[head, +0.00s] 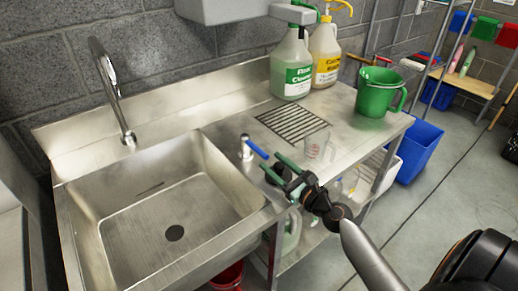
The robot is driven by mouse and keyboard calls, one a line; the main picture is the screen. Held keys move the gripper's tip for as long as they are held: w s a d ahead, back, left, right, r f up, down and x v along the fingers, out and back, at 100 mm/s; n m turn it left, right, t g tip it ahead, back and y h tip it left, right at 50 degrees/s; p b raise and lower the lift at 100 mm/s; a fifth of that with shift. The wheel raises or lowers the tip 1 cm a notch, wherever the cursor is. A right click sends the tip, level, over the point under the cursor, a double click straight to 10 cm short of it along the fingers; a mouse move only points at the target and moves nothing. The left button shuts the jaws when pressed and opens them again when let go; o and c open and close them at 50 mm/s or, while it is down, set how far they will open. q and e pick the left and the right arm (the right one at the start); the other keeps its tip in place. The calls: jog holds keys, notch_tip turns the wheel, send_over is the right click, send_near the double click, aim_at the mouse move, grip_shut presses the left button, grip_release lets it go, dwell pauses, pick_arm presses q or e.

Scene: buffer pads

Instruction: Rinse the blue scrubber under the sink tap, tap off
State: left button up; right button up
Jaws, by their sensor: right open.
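The steel sink (165,205) is on the left, its basin empty apart from a dark drain. The chrome tap (113,88) arches over its back edge, and I see no water coming from it. A small valve with a blue lever (257,149) stands on the counter right of the basin. My right gripper (275,169) is open beside this lever, near the counter's front edge; a dark round shape shows around its fingers, and I cannot tell what it is. I cannot make out a blue scrubber for certain. My left gripper is out of view.
A green-labelled jug (291,68), a yellow-labelled jug (325,58) and a green pitcher (378,93) stand at the counter's back right. A slotted drain grate (291,122) lies in the counter. A blue bin (418,150) stands on the floor at right.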

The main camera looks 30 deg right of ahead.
aim_at(248, 142)
jog(key=w, duration=0.6)
jog(key=shift+w+a, duration=0.3)
jog(key=shift+w, duration=0.1)
grip_shut()
dwell(1.1)
